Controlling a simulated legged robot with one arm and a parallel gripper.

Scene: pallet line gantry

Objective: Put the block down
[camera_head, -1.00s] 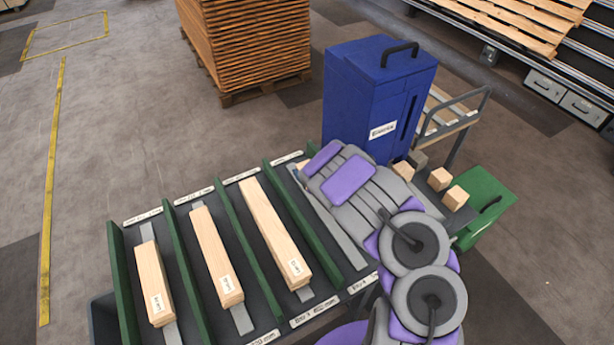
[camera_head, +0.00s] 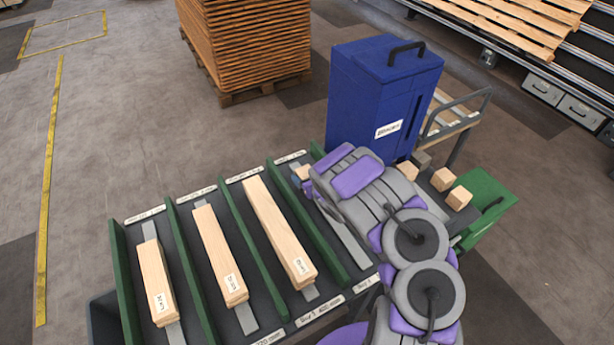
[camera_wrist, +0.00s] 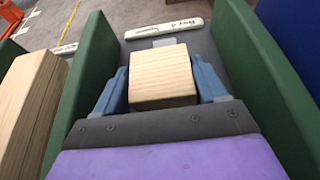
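The block (camera_wrist: 162,75) is pale wood and sits between the two blue fingers of my gripper (camera_wrist: 162,85) in the wrist view. Both fingers lie against its sides, so the gripper looks shut on it. The block is inside the fourth bay (camera_head: 345,240) from the left, toward its far end, between green dividers. In the head view only a small part of the block (camera_head: 303,173) shows past my arm. I cannot tell whether its underside touches the bay floor.
Three long wooden blocks (camera_head: 158,285) (camera_head: 219,255) (camera_head: 280,235) lie in the other bays. A blue bin (camera_head: 375,95) stands just beyond, to the right. Several small wood blocks (camera_head: 443,179) lie right of my arm, near a green box (camera_head: 488,200). A pallet stack (camera_head: 245,45) stands behind.

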